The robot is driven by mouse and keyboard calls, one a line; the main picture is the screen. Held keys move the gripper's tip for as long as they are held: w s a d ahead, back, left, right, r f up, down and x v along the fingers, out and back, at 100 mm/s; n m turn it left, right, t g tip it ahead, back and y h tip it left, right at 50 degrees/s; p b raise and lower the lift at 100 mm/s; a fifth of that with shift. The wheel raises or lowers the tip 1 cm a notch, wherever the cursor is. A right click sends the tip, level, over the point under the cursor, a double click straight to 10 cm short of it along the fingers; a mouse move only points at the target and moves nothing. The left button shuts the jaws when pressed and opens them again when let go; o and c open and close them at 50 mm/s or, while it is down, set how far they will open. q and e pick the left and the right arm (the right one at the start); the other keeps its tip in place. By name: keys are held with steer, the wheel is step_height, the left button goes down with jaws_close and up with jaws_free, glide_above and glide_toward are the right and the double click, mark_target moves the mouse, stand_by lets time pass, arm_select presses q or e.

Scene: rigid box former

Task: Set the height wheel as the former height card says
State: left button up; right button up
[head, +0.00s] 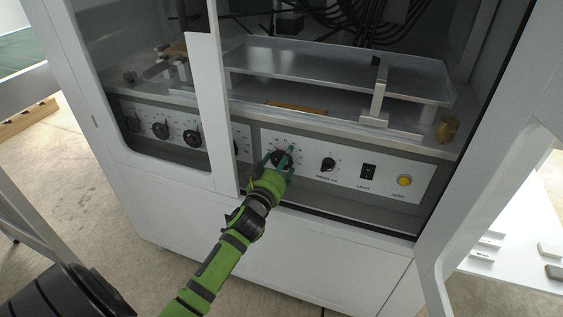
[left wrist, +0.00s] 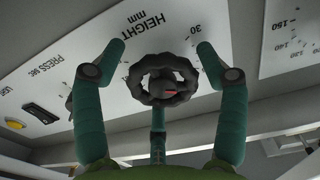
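The height wheel (left wrist: 184,92), a dark scalloped knob with a red mark on its hub, sits on the white panel below the words HEIGHT mm. In the left wrist view the number 30 shows beside it; the exact setting cannot be read. My left gripper (left wrist: 160,48) has its green fingers spread on both sides of the wheel, with gaps to the rim. In the head view my left gripper (head: 280,154) reaches the panel and partly covers the wheel (head: 279,160). A height card cannot be made out. My right gripper is not in view.
Right of the wheel are the PRESS knob (head: 328,164), the LIGHT switch (head: 368,171) and the yellow ZERO button (head: 404,181). More dark knobs (head: 160,130) line the left panel. The cabinet's white frame post (head: 214,110) stands close left of my arm; an open door (head: 490,150) stands right.

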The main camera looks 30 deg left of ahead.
arm_select(q)
steer(key=c, duration=0.6)
steer(key=shift+s+f, duration=0.1)
steer(key=shift+f, duration=0.05)
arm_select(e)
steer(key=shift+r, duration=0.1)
